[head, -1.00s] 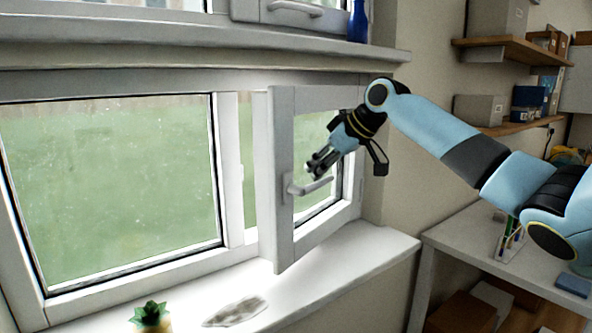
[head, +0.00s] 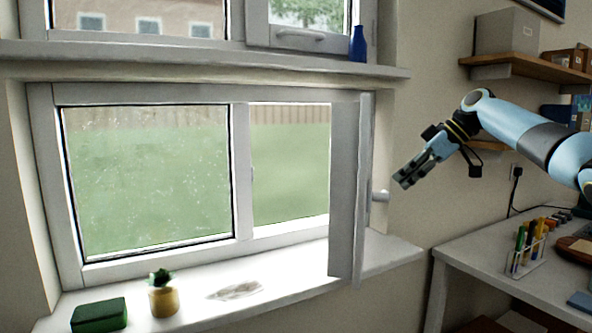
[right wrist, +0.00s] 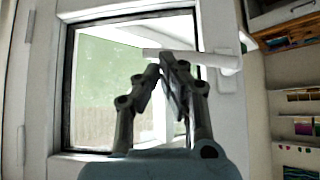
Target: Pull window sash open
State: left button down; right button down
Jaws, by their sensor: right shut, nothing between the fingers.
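The white window sash (head: 346,190) stands swung open into the room, almost edge-on in the head view, with its opening clear to the left. Its white handle (head: 380,196) sticks out on the right face. In the right wrist view the handle (right wrist: 192,58) runs across the top of the sash glass (right wrist: 105,85). My right gripper (head: 400,182) is shut and empty, just right of the handle and apart from it in the head view. Its fingers (right wrist: 166,72) point toward the sash in the right wrist view. My left gripper is not in view.
The sill (head: 300,285) holds a small potted plant (head: 163,298), a green block (head: 99,315) and a pale flat patch (head: 236,291). A blue bottle (head: 358,45) stands on the upper ledge. A desk (head: 480,262) with a pen holder (head: 527,255) and shelves (head: 520,65) lie right.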

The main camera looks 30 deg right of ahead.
jog(key=shift+s+d, duration=0.2)
jog(key=shift+d, duration=0.3)
jog(key=shift+s+d, duration=0.2)
jog(key=shift+d, duration=0.25)
dwell(0.6)
